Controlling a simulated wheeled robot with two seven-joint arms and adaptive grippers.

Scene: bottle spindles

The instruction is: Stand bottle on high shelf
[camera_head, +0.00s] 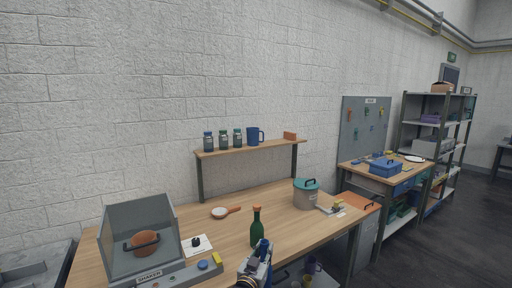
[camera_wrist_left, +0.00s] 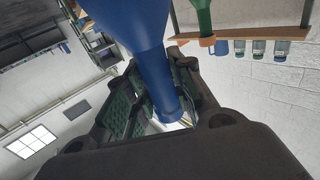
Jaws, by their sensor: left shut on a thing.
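My left gripper (camera_head: 257,268) is at the bottom centre of the head view, near the table's front. It is shut on a blue bottle (camera_head: 264,246), whose neck shows above the fingers. In the left wrist view the blue bottle (camera_wrist_left: 140,40) fills the top middle, its narrow neck running down between the fingers (camera_wrist_left: 165,105). A green bottle (camera_head: 257,230) with an orange cap stands upright on the table just behind the gripper; it also shows in the wrist view (camera_wrist_left: 203,18). The high wooden shelf (camera_head: 275,145) stands at the table's back. My right gripper is out of view.
The shelf holds several jars (camera_head: 223,140), a blue mug (camera_head: 254,136) and an orange block (camera_head: 290,136), with free room between mug and block.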

